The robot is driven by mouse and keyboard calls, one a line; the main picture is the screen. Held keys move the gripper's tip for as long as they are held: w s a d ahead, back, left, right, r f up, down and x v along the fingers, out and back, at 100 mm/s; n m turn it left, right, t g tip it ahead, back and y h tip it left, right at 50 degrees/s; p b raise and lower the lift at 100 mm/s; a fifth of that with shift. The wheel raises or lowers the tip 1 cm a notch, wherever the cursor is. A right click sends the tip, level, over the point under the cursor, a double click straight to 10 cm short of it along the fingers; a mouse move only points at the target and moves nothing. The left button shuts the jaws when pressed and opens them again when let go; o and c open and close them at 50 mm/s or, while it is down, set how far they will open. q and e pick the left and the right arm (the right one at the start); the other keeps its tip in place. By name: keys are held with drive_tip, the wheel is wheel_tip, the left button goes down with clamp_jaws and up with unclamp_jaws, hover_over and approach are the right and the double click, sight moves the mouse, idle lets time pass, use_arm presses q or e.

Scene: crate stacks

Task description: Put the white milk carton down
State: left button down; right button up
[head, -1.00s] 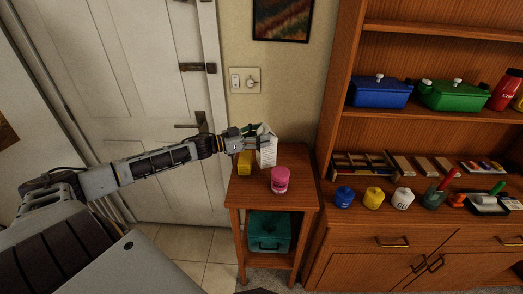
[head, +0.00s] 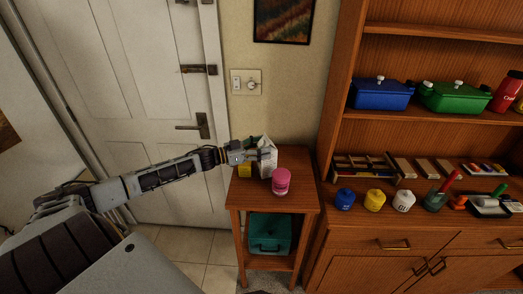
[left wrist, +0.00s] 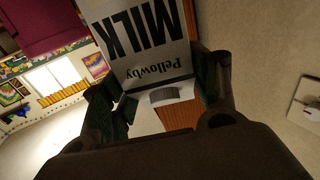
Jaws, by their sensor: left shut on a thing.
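The white milk carton (head: 269,163) is upright at the small wooden side table (head: 300,186), behind the pink jar. My left gripper (head: 262,154) comes in from the left and is shut on the upper part of the carton. The left wrist view shows the carton (left wrist: 140,45) with "MILK" lettering between the fingers of the gripper (left wrist: 160,88). I cannot tell whether its base touches the tabletop. My right gripper is not in view.
A pink jar (head: 281,182) stands close in front of the carton. A teal box (head: 270,233) is on the lower shelf. The front tabletop is clear. A bookcase (head: 336,120) stands at right.

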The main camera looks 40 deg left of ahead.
use_arm(q)
drive_tip(key=shift+f, duration=0.4)
drive_tip(key=c, duration=0.7)
unclamp_jaws()
drive_tip(key=shift+f, duration=0.15)
drive_tip(key=shift+o, duration=1.4)
drive_tip(key=shift+s+a, duration=0.1)
drive_tip(key=shift+s, duration=0.15)
